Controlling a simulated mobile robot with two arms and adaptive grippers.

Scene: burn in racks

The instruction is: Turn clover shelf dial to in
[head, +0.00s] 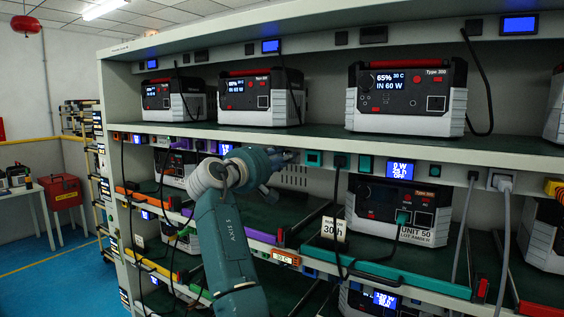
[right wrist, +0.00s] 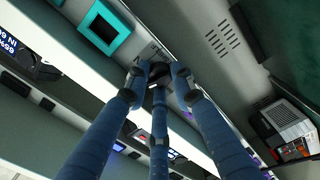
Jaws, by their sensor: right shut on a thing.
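My right gripper (head: 287,157) reaches the front edge strip of the middle shelf, just left of a teal-framed socket (head: 314,158). In the right wrist view its three blue fingers (right wrist: 160,75) are closed around a small dark dial (right wrist: 161,71) on the light shelf strip. The same teal socket (right wrist: 104,27) shows beside the fingers. The dial is mostly hidden by the fingers, so its pointer setting and any clover mark cannot be read. In the head view the dial is hidden behind the gripper. My left gripper is not in view.
Power units (head: 406,97) stand on the shelves above and below the strip. Black cables (head: 337,200) and a grey cable (head: 504,230) hang in front of the rack. The blue floor (head: 60,290) at left is clear.

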